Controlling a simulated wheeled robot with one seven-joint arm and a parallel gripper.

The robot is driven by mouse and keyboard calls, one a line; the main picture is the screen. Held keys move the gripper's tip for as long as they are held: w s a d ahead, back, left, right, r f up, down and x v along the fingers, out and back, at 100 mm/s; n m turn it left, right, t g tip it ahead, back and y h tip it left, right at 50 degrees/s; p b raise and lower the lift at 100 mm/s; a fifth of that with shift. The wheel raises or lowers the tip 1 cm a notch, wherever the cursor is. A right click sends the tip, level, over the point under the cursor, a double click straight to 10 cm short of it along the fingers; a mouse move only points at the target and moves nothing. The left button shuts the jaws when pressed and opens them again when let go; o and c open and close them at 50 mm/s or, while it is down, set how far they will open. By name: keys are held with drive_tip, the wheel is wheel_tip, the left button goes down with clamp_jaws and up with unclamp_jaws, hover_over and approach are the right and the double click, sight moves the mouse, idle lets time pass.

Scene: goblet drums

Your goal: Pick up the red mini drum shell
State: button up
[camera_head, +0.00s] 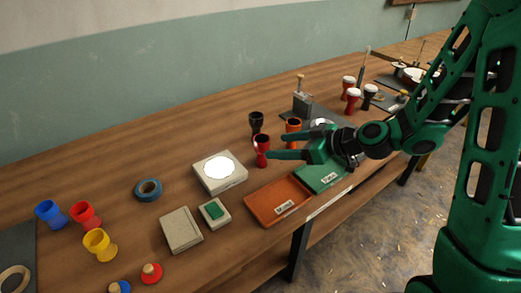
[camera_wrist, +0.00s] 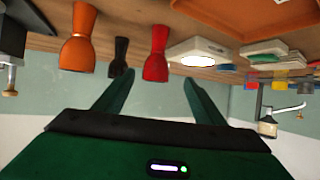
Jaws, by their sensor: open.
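A red mini drum shell (camera_head: 262,160), goblet-shaped, stands upright on the wooden table at my fingertips. In the wrist view, which is upside down, the red shell (camera_wrist: 156,55) shows in line with the gap between my fingers. My gripper (camera_head: 264,147) is open and roughly level, its fingers reaching left; it also shows in the wrist view (camera_wrist: 158,77). I cannot tell how far the shell is between the fingers, as a finger partly covers it in the head view. Another red cup-shaped shell (camera_head: 85,217) stands far left.
A black shell (camera_head: 256,122) and an orange shell (camera_head: 293,127) stand close behind and beside it. A white-topped box (camera_head: 220,172) lies to the left. An orange tray (camera_head: 278,201) and a green tray (camera_head: 320,177) lie in front. Blue and yellow shells stand far left.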

sight(267, 142)
drive_tip(key=shift+w+a+r+t+y, duration=0.15)
drive_tip(key=shift+w+a+t+y, duration=0.15)
drive_tip(key=shift+w+a, duration=0.3)
drive_tip(key=x, duration=0.5)
drive_tip(key=shift+w+a, duration=0.1)
drive_tip(key=shift+a, duration=0.2)
drive_tip(key=shift+d+x, duration=0.2)
drive_tip(key=shift+x, duration=2.4)
drive_tip(key=shift+w, duration=0.15)
drive_tip(key=shift+c, duration=0.6)
drive_tip(key=c, duration=1)
